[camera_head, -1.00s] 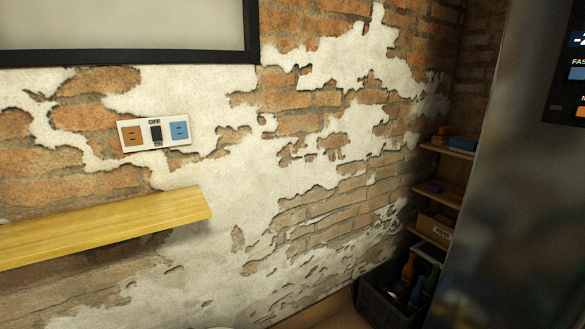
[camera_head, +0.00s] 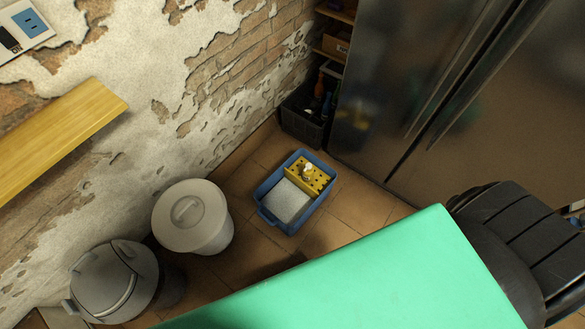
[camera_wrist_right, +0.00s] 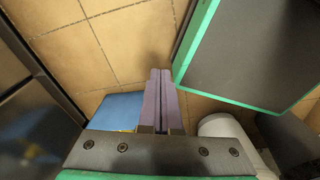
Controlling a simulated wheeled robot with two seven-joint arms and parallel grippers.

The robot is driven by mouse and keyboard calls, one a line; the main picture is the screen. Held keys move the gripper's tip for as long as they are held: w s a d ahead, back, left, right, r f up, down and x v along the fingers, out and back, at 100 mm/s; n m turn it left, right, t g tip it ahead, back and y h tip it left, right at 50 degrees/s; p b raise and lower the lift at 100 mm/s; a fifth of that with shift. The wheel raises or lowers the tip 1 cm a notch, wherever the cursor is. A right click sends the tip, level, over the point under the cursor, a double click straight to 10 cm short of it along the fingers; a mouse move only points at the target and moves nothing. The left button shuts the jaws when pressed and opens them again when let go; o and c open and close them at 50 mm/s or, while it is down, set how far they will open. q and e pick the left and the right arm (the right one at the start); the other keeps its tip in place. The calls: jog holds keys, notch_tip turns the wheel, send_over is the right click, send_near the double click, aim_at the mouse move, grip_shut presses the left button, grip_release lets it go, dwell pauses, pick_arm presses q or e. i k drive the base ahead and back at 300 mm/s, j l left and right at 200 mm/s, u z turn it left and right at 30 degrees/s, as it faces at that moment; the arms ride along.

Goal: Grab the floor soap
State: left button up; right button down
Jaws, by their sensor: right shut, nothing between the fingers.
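No thing in view carries a label I can read as floor soap. Several bottles, some orange and blue, stand in a dark crate (camera_head: 291,118) on the floor against the wall in the head view. A blue tray (camera_head: 263,212) on the floor holds a yellow block with holes, a small white piece on top of it, and a white slab. My right gripper (camera_wrist_right: 160,74) is shut and empty in the right wrist view, above the tiled floor and beside the blue tray (camera_wrist_right: 119,106). My left gripper is not in view.
A green table top (camera_head: 370,275) fills the front. A white lidded bin (camera_head: 190,225) and a grey lidded bin (camera_head: 113,280) stand left of the tray. A steel fridge (camera_head: 400,60) stands behind right. A dark slatted object (camera_head: 515,225) is at right. A wooden shelf (camera_head: 50,135) juts from the wall.

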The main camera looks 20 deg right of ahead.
aim_at(306, 177)
jog(key=z, duration=0.9)
